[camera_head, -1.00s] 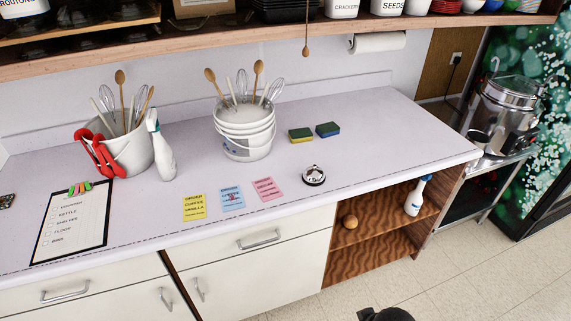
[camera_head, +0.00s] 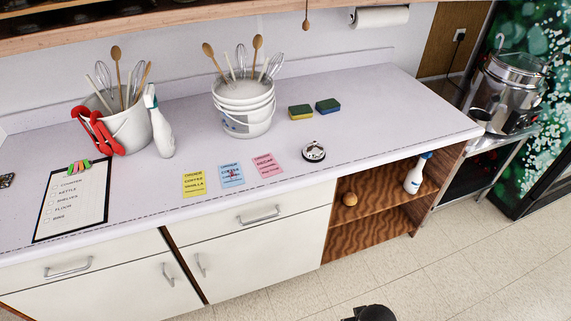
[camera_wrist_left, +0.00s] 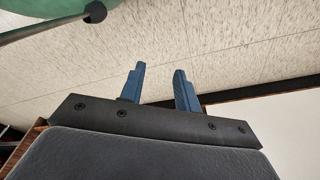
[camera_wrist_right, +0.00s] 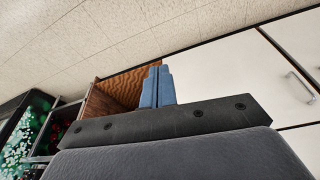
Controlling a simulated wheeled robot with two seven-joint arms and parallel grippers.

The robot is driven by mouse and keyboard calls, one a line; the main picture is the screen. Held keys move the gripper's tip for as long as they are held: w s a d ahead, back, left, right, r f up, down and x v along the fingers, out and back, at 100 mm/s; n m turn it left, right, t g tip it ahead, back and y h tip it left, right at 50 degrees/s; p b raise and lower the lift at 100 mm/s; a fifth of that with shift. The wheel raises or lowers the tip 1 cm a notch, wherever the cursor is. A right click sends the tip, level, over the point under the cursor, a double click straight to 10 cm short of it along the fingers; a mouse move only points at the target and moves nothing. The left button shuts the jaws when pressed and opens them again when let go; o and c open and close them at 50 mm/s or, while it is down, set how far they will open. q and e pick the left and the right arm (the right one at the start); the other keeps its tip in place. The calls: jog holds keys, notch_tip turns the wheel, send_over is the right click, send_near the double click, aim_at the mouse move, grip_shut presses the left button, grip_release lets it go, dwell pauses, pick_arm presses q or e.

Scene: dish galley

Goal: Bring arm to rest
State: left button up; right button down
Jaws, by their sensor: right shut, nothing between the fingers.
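My left gripper (camera_wrist_left: 158,90) shows in the left wrist view with its two blue fingers apart and nothing between them. Pale floor tiles lie beyond it. My right gripper (camera_wrist_right: 157,85) shows in the right wrist view with its blue fingers together and empty. Beyond it are the wooden open shelf unit (camera_wrist_right: 118,90) and white cabinet doors (camera_wrist_right: 225,75). Neither gripper shows in the head view. A dark rounded part at the bottom edge there seems to be mine.
The counter (camera_head: 350,105) holds two utensil buckets (camera_head: 243,112) (camera_head: 130,128), a spray bottle (camera_head: 160,130), sponges (camera_head: 328,105), a bell (camera_head: 314,152), note cards (camera_head: 232,174) and a clipboard (camera_head: 75,205). A steel pot (camera_head: 508,90) stands at right. Floor (camera_head: 470,260) in front is clear.

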jog(key=s+f, duration=0.2)
jog(key=f, duration=1)
jog(key=s+f+g+b, duration=0.1)
jog(key=s+f, duration=0.2)
jog(key=f, duration=1)
jog(key=s+f+b, duration=0.1)
jog(key=s+f, duration=0.2)
jog(key=f, duration=0.9)
jog(key=shift+s+a+f, duration=0.2)
jog(key=shift+s+a, duration=0.05)
jog(key=shift+a, duration=0.2)
